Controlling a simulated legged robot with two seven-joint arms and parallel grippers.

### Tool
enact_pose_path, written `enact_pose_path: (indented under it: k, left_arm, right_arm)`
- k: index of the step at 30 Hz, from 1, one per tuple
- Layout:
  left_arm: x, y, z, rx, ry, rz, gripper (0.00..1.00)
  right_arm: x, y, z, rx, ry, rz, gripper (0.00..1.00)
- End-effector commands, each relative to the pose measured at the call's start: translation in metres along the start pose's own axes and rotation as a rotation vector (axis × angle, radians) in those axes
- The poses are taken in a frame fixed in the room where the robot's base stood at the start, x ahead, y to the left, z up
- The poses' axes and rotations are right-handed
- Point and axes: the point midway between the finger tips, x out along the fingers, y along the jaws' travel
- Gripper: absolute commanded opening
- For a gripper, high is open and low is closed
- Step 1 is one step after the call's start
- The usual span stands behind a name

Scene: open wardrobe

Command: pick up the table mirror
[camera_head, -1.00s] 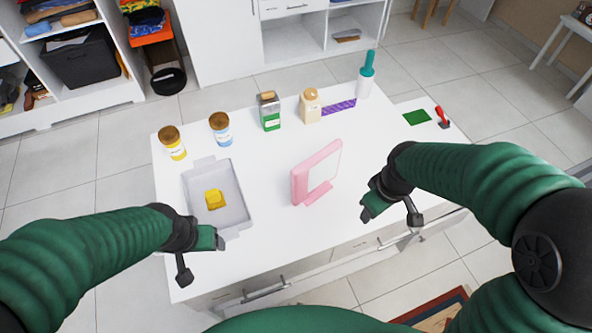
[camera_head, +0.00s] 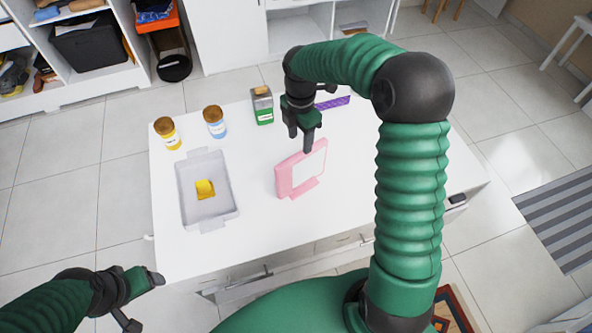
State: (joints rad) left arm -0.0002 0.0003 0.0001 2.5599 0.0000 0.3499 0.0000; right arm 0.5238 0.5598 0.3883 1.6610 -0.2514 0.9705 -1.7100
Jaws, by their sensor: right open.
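The pink table mirror (camera_head: 288,177) stands upright, slightly tilted, near the middle of the white table, with its pale face turned to the right. My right gripper (camera_head: 301,142) is open and points down at the mirror's top edge, with its fingers close over it. I cannot tell whether a finger touches the frame. My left gripper (camera_head: 146,300) is low at the left, off the table's front left corner and away from the mirror.
A grey tray (camera_head: 183,200) with a yellow block (camera_head: 205,189) lies left of the mirror. A yellow jar (camera_head: 170,138), a blue-labelled jar (camera_head: 216,127) and a green box (camera_head: 262,108) stand behind. A purple item (camera_head: 332,103) lies at the back.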

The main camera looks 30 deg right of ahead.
Motion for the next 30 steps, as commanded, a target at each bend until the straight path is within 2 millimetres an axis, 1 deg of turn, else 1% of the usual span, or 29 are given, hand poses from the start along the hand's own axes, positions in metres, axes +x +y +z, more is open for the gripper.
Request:
enact_pose_path:
  k: [1, 3, 6, 11, 15, 18, 21, 26, 28, 30]
  left_arm:
    - [0.000, 0.000, 0.000, 0.000, 0.000, 0.000, 0.71]
    - [0.000, 0.000, 0.000, -0.001, 0.000, 0.000, 0.71]
    - [-0.001, 0.000, 0.000, -0.001, 0.000, 0.000, 0.71]
    - [-0.002, 0.000, -0.001, 0.000, 0.000, 0.000, 0.71]
    - [-0.007, 0.000, -0.002, 0.000, 0.000, 0.000, 0.71]
    - [-0.008, 0.000, -0.002, 0.000, 0.000, 0.000, 0.71]
    - [-0.008, 0.000, -0.002, 0.000, 0.000, 0.000, 0.71]
    - [-0.008, 0.000, -0.002, 0.000, 0.000, 0.000, 0.71]
    - [-0.008, 0.000, -0.002, -0.001, 0.000, 0.000, 0.71]
    - [-0.008, 0.000, -0.002, -0.001, 0.000, 0.000, 0.71]
  right_arm:
    - [0.014, -0.001, 0.001, 0.000, 0.004, -0.005, 0.49]
    - [0.033, -0.002, 0.003, 0.001, 0.006, -0.003, 0.49]
    - [0.053, -0.002, 0.005, 0.003, 0.006, -0.001, 0.49]
    - [0.070, -0.001, 0.006, 0.004, 0.007, 0.001, 0.49]
    - [0.093, 0.001, 0.004, 0.002, 0.006, -0.002, 0.49]
    - [0.110, 0.002, 0.004, 0.003, 0.005, 0.000, 0.49]
    - [0.117, 0.002, 0.003, 0.002, 0.001, 0.002, 0.49]
    - [0.117, 0.002, 0.004, 0.003, 0.002, 0.003, 0.49]
    - [0.117, 0.001, 0.005, 0.004, 0.003, 0.003, 0.43]
    - [0.117, 0.001, 0.005, 0.004, 0.004, 0.003, 0.33]
